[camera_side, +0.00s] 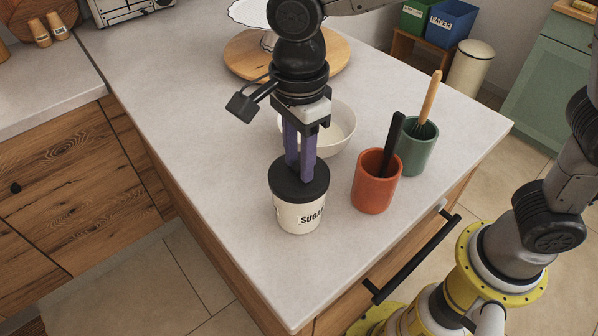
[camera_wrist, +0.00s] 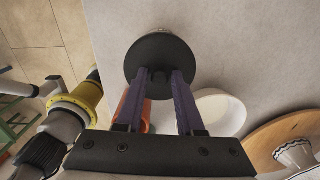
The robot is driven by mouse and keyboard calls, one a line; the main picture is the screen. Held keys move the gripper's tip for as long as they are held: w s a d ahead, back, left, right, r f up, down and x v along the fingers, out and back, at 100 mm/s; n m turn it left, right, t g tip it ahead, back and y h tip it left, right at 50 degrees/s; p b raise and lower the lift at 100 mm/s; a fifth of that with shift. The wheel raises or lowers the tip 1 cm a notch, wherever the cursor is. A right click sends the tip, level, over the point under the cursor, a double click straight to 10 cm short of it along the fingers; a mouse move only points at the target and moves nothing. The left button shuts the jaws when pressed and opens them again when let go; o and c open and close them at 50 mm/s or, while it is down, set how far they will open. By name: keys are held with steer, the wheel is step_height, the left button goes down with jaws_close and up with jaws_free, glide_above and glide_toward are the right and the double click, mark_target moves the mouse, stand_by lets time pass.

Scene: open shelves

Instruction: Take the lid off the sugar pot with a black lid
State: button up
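The sugar pot (camera_side: 299,214) is a cream pot lettered "SUGAR", standing upright on the counter near its front edge. Its round black lid (camera_side: 285,180) sits level on top of it. In the wrist view the lid (camera_wrist: 144,58) is seen from above and hides the pot. My gripper (camera_side: 303,176) points down over the lid, its two purple fingers reaching its top. In the wrist view my fingertips (camera_wrist: 159,76) are on either side of the lid's small black knob (camera_wrist: 159,75), with no clear gap. The fingers partly hide the knob.
An orange cup (camera_side: 374,192) with a black-handled utensil stands right of the pot. A green cup (camera_side: 416,155) with a whisk is behind it. A white bowl (camera_side: 343,140) and a round wooden board (camera_side: 240,62) are farther back. The counter left of the pot is clear.

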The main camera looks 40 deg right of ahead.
jaws_close()
steer(key=shift+r, duration=0.2)
